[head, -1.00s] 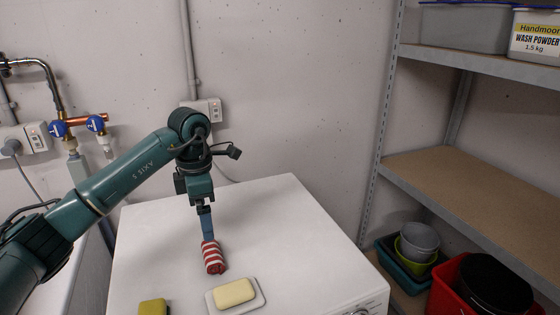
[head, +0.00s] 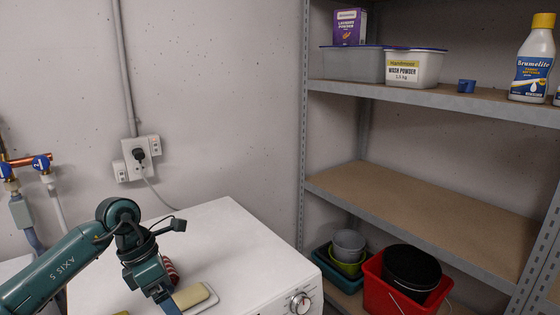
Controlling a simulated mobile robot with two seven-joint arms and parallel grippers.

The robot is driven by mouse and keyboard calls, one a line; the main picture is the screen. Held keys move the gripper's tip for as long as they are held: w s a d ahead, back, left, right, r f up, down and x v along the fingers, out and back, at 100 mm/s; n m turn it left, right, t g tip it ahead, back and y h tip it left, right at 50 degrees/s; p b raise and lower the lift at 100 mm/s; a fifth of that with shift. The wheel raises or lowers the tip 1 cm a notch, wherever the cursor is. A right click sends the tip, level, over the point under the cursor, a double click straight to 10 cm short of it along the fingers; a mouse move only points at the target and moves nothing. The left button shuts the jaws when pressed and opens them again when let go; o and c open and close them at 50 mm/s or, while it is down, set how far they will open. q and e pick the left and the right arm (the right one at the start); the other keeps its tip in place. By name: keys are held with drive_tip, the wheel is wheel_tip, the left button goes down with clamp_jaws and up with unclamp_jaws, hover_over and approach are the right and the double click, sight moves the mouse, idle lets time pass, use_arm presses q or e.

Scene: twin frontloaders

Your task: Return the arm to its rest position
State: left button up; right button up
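My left arm comes in from the lower left. Its gripper (head: 168,304) points down over the white machine top at the bottom edge of the head view. Its fingertips are cut off or too small to tell whether they are open or shut. A red-and-white striped roll (head: 172,271) shows just behind the gripper, mostly hidden by it. A yellow soap bar (head: 190,296) on a pale dish (head: 209,301) lies right beside the gripper, partly hidden. My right arm and gripper are not in view.
The white machine top (head: 228,240) is bare behind and right of the gripper. A metal shelf (head: 440,215) stands at the right, with a red bucket (head: 372,283) low down. A wall socket (head: 140,158) and pipes with blue valves (head: 41,163) are at the left.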

use_arm(q)
drive_tip(key=s+d+r+n+t+h+p, duration=0.1)
drive_tip(key=s+d+n+t+h, duration=0.1)
drive_tip(key=s+d+n+h, duration=0.45)
drive_tip(key=s+d+r+n+t+h+p, duration=0.1)
drive_tip(key=d+r+n+h, duration=0.15)
drive_tip(key=d+h, duration=0.8)
drive_tip(key=a+f+n+t+y, duration=0.25)
drive_tip(key=n+t+y, duration=0.2)
drive_tip(key=n, duration=0.45)
drive_tip(key=s+a+f+n+t+y+p, duration=0.1)
drive_tip(key=a+f+n+t+y, duration=0.25)
drive_tip(key=n, duration=0.55)
drive_tip(key=f+n+t+y, duration=0.3)
drive_tip(key=n+t+y, duration=0.25)
drive_tip(key=n, duration=0.25)
drive_tip(key=s+a+f+n+g+y, duration=0.4)
drive_tip(key=s+f+n+g, duration=0.1)
drive_tip(key=s+f+n, duration=0.4)
wheel_tip(320, 180, down, 3)
drive_tip(key=shift+s+r+p, duration=0.1)
drive_tip(key=shift+s+p, duration=0.2)
drive_tip(key=shift+s, duration=0.9)
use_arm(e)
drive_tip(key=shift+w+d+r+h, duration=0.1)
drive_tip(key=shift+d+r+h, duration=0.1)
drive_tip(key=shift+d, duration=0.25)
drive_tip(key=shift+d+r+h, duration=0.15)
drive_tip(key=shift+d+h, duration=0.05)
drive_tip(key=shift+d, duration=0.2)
